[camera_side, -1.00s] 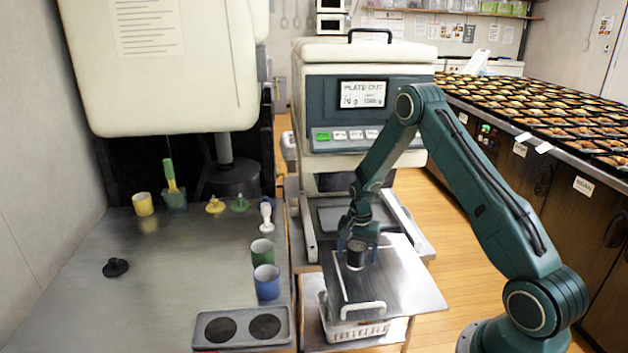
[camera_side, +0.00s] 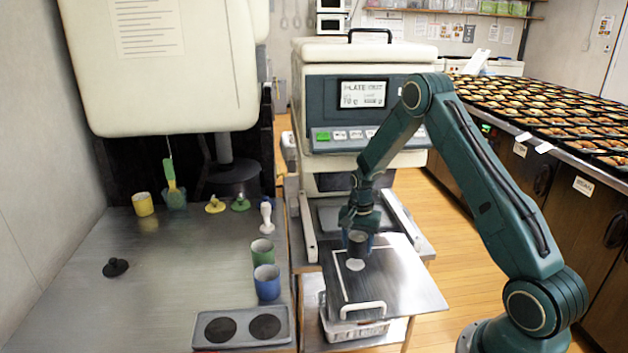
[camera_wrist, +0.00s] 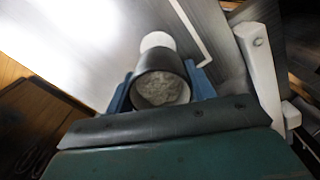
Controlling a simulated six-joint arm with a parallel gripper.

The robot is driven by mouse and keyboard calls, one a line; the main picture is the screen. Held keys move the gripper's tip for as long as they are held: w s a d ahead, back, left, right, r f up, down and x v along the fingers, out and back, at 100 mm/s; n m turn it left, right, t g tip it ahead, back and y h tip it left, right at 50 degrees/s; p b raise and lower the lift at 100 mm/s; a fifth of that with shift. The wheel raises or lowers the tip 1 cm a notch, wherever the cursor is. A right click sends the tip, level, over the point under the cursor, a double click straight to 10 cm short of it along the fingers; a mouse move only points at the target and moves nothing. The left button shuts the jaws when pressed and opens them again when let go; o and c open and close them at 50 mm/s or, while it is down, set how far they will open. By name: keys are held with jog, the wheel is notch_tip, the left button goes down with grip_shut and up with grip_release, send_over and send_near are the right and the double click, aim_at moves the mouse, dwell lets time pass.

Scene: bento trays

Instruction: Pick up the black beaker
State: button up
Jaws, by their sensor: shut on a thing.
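The black beaker (camera_side: 357,247) is between the fingers of my gripper (camera_side: 358,241) in the side view, held above the metal plate on the stand. In the wrist view the beaker (camera_wrist: 163,84) sits upright between the two blue fingers of my gripper (camera_wrist: 161,92), which are shut on its sides. Its open mouth shows something pale and grainy inside. A white round spot (camera_side: 357,265) lies on the plate just below the beaker, and it also shows past the beaker in the wrist view (camera_wrist: 157,40).
The plate (camera_side: 410,285) has a white handle (camera_side: 363,309) at its front. On the left bench stand a green beaker (camera_side: 262,251), a blue beaker (camera_side: 267,284) and a yellow beaker (camera_side: 143,204). A grey two-well holder (camera_side: 242,344) is at the front. The weighing machine (camera_side: 362,130) rises behind.

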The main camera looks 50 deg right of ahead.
notch_tip(320, 180, up, 7)
jog(key=shift+f, duration=0.15)
dwell(0.7)
jog(key=w+a+r, duration=0.2)
jog(key=a+r, duration=0.2)
jog(key=a, duration=0.5)
jog(key=w+a+r, duration=0.3)
jog(key=a+r, duration=0.2)
jog(key=a, duration=0.4)
jog(key=s+a+r, duration=0.2)
jog(key=a+r, duration=0.2)
jog(key=a, duration=0.5)
jog(key=s+a+r, duration=0.2)
jog(key=a+r, duration=0.2)
jog(key=a, duration=0.5)
jog(key=shift+s+a+r+n, duration=0.35)
jog(key=shift+n, duration=0.05)
jog(key=shift+f, duration=0.1)
notch_tip(320, 180, down, 20)
jog(key=shift+r, duration=0.1)
